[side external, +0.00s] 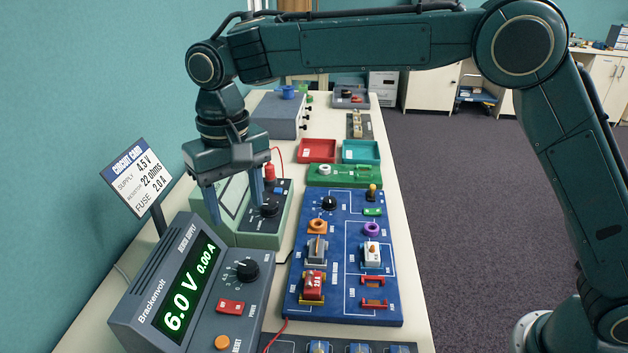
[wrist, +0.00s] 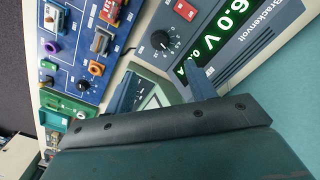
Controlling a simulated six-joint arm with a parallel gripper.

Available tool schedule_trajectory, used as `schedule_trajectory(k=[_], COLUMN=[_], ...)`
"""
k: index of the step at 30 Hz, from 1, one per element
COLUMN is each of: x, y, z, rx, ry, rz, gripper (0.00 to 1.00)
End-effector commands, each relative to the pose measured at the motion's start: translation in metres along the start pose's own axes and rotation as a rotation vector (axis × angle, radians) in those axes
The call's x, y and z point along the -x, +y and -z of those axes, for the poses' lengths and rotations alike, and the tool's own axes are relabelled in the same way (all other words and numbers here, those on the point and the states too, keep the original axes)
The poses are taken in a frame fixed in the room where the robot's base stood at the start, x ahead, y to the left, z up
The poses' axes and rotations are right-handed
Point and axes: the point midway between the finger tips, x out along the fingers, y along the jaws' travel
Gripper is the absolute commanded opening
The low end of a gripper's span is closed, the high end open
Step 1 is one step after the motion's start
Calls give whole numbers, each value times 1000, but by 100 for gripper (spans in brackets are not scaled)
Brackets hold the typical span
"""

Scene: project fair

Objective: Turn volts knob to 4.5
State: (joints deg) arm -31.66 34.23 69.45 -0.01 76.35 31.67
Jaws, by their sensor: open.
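The grey Brackenvolt bench supply (side external: 150,300) stands at the front left, its green display reading 6.0 V and 0.00 A. Its black volts knob (side external: 247,270) sits right of the display, with a white scale around it. The knob also shows in the wrist view (wrist: 161,40), beyond the fingertips; its exact setting is too small to read. My gripper (side external: 234,212) is open and empty, pointing down over the pale green meter (side external: 268,240) behind the supply, apart from the knob. In the wrist view my gripper's two fingers (wrist: 162,84) are spread wide.
A circuit card (side external: 142,178) reads supply 4.5 V, 22 ohms, fuse 2.0 A. A red switch (side external: 231,307) and orange button (side external: 222,342) lie near the knob. A blue circuit board (side external: 335,300) with raised parts is to the right. Red (side external: 317,150) and teal trays stand behind.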

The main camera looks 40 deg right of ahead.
Motion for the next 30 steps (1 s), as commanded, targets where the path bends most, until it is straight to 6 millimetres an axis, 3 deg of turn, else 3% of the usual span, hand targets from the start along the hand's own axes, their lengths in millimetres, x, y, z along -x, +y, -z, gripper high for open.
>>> schedule_trajectory(k=[8, 24, 30], x=[-26, -106, -126], y=[1, 0, 0], z=[0, 0, 0], rx=[0, 0, 0], ry=[-2, -3, -1], rz=[-1, -1, 0], gripper=[55, 55, 55])
